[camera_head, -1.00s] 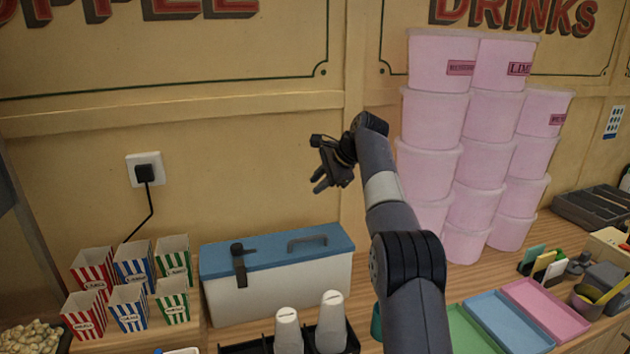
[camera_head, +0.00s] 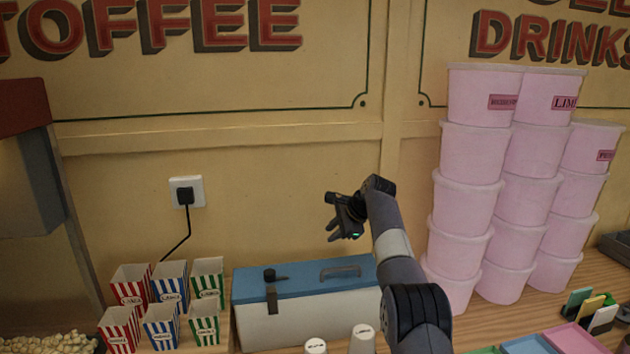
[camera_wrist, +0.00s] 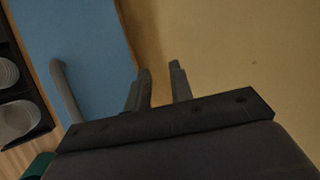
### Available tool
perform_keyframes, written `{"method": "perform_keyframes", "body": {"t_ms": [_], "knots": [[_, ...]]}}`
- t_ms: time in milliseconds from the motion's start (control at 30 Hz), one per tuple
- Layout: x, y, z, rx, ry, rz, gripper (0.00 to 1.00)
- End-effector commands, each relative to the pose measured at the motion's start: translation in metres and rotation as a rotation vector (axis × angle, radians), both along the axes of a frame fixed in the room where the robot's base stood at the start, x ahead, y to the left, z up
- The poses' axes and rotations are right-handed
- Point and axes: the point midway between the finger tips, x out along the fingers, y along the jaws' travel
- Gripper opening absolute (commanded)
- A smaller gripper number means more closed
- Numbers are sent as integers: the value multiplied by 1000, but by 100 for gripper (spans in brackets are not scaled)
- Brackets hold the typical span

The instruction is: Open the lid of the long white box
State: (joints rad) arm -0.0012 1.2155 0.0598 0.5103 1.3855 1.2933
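The long white box (camera_head: 318,318) stands on the counter against the wall, with its blue lid (camera_head: 303,281) shut. A grey handle (camera_head: 340,272) is on the lid's top, and a dark latch (camera_head: 272,298) hangs over the front edge. My gripper (camera_head: 333,228) is empty and above the lid's back right part, apart from it. In the wrist view, my gripper's two fingers (camera_wrist: 162,68) are apart, with the wall behind. The blue lid (camera_wrist: 95,50) and the handle (camera_wrist: 66,90) lie to their left. The box's right end is partly hidden by my arm.
Striped popcorn cartons (camera_head: 168,290) stand left of the box. White cups (camera_head: 362,338) stand in front of it. Tall stacks of pink tubs (camera_head: 470,200) rise to the right of my arm. A plug and cable (camera_head: 186,197) are on the wall.

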Motion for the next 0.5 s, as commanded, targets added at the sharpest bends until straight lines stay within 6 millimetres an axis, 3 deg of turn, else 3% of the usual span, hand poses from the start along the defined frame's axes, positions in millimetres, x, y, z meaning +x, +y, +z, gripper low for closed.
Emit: {"method": "perform_keyframes", "body": {"t_ms": [400,500], "knots": [[0,-1,-1,-3,6,-1,22],[-5,-8,10,-2,4,-3,22]]}}
